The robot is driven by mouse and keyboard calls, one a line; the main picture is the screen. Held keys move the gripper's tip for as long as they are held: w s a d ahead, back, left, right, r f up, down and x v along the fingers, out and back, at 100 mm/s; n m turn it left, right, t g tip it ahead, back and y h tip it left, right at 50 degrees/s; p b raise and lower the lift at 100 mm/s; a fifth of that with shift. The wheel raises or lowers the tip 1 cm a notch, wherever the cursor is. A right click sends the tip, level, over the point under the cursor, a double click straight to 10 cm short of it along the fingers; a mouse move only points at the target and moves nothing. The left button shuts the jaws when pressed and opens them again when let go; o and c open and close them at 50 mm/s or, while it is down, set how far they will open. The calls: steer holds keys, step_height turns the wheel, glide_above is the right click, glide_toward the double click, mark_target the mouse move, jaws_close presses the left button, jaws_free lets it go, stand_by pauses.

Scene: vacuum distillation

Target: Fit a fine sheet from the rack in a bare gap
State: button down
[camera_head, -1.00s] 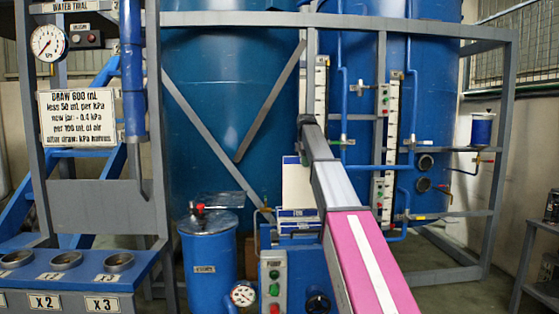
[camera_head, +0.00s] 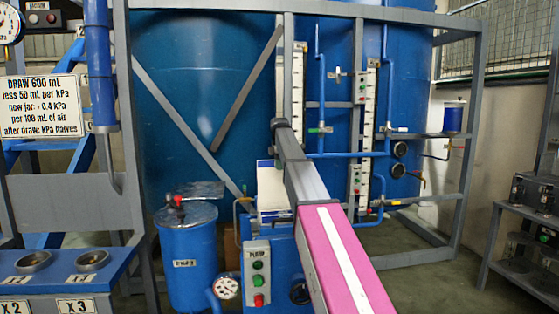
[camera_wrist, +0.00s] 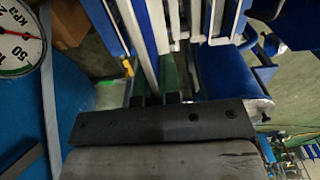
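A pale flat sheet (camera_head: 271,188) stands upright behind the blue pump cabinet in the head view, left of my arm. It appears to have a blue top edge; whether it is a fine sheet is unclear. My gripper is hidden behind my arm in the head view. In the wrist view my gripper (camera_wrist: 155,99) shows as short dark fingers beyond its dark bar, pointing at several long pale upright edges (camera_wrist: 146,45). I cannot tell whether anything lies between the fingers. The rack and any bare gap are not clearly made out.
The pump cabinet (camera_head: 257,272) with buttons and a blue lidded drum (camera_head: 188,258) stand in front. A grey frame (camera_head: 400,18) surrounds large blue tanks (camera_head: 205,90). A shelf (camera_head: 525,215) is at right. A pressure gauge (camera_wrist: 20,40) is close at left in the wrist view.

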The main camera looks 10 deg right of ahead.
mark_target(280, 182)
steer(key=shift+f, duration=9.4)
steer(key=c, duration=1.2)
jaws_free()
steer(key=shift+c, duration=0.2)
step_height(280, 182, up, 11)
steer(key=shift+f, duration=0.1)
